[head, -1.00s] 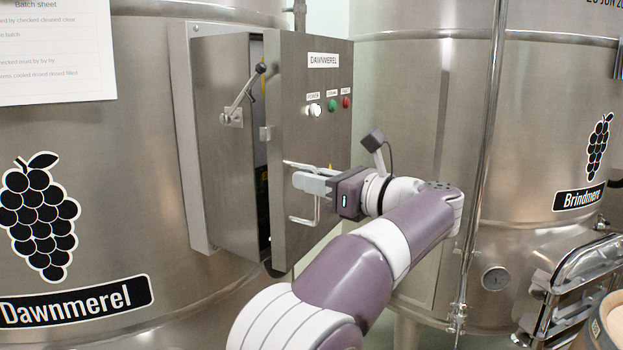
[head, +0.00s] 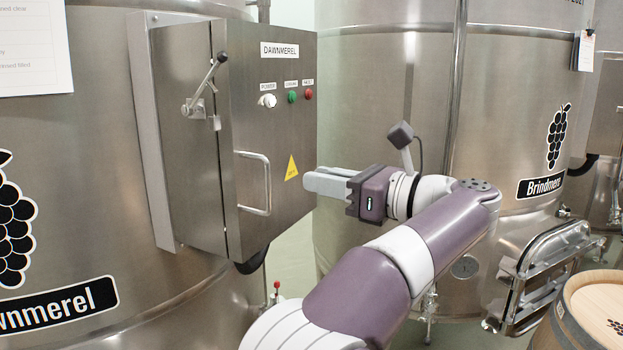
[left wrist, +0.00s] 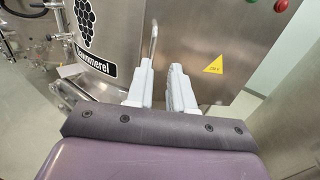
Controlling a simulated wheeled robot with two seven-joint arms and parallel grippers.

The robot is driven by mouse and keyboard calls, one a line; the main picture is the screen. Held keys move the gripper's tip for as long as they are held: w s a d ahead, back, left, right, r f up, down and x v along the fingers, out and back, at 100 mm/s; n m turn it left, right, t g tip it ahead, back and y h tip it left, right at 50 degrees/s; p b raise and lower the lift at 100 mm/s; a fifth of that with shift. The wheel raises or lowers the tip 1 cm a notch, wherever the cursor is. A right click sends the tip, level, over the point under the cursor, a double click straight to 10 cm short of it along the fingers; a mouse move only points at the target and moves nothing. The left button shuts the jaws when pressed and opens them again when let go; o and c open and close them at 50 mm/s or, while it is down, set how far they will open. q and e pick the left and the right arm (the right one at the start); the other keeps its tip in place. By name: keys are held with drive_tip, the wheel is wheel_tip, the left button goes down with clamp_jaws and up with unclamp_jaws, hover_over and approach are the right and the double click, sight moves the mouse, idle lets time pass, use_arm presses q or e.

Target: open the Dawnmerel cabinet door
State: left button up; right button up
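The Dawnmerel cabinet (head: 180,130) is a steel box on the left vat. Its door (head: 262,110) bears a name label, a white knob, a green and a red button and a yellow warning sign. The door lies against the box, with only a thin seam showing. A bar handle (head: 266,185) is on the door near its left edge. A lever with a dark ball (head: 208,80) sits on the box's left side. My left gripper (head: 312,181) is right of the handle, apart from it. The left wrist view shows its fingers (left wrist: 162,88) apart and empty. My right gripper is out of view.
The Dawnmerel vat (head: 95,200) curves behind the cabinet. The Brindmere vat (head: 385,100) stands behind my left arm. A steel hatch frame (head: 545,275) and a wooden barrel (head: 570,300) are at the lower right. A strip of floor shows below the door.

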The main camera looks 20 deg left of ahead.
use_arm(q)
drive_tip(key=d, duration=0.3)
drive_tip(key=s+d, duration=0.1)
drive_tip(key=d, duration=0.1)
drive_tip(key=shift+d, duration=0.2)
idle(0.6)
